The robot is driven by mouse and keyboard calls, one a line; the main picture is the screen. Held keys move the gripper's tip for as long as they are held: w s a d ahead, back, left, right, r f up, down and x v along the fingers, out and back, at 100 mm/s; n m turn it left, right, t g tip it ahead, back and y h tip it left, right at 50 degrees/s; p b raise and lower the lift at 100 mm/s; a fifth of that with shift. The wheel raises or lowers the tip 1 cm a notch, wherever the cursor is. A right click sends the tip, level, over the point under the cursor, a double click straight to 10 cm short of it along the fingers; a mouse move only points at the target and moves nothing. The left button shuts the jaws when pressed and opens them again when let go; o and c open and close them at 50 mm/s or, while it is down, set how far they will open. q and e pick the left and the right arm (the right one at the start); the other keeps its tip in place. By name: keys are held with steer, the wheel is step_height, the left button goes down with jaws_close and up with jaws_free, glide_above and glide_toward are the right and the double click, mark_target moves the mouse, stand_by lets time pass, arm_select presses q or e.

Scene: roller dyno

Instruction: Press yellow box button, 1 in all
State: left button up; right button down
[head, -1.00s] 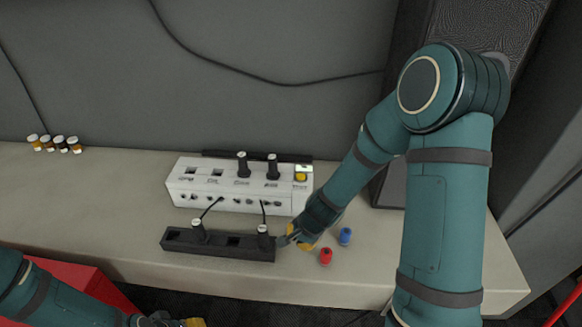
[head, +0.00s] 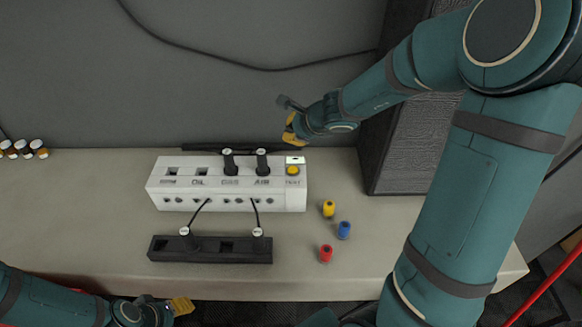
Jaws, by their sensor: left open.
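The yellow button (head: 292,170) sits on the right end of the white box (head: 228,204), above a small printed label. Nothing covers it. My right gripper (head: 288,118) hangs above and behind the box's right end, apart from the button. Its fingers overlap in this view, so its opening is unclear; no held object shows. My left gripper (head: 170,308) is low at the table's front edge, left of the middle, far from the button. It is open and seems empty, though partly cut off by the frame's bottom.
Black plugs (head: 263,162) stand in the box's top. Cables run to a black strip (head: 208,250) in front. Yellow (head: 329,208), blue (head: 344,230) and red (head: 326,253) pieces stand right of the box. Several small jars (head: 24,149) are at far left. A dark speaker-like cabinet (head: 405,150) stands right.

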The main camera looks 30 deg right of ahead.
steer(key=shift+f, duration=0.15)
steer(key=b, duration=0.8)
glide_above(293, 170)
steer(key=w, duration=0.1)
steer(key=f, duration=0.7)
steer(key=shift+w+d+f, duration=0.15)
steer(key=shift+d+f, duration=0.15)
steer(key=shift+f, duration=0.1)
steer(key=shift+f+b, duration=0.35)
steer(key=shift+f, duration=0.1)
steer(key=shift+r, duration=0.1)
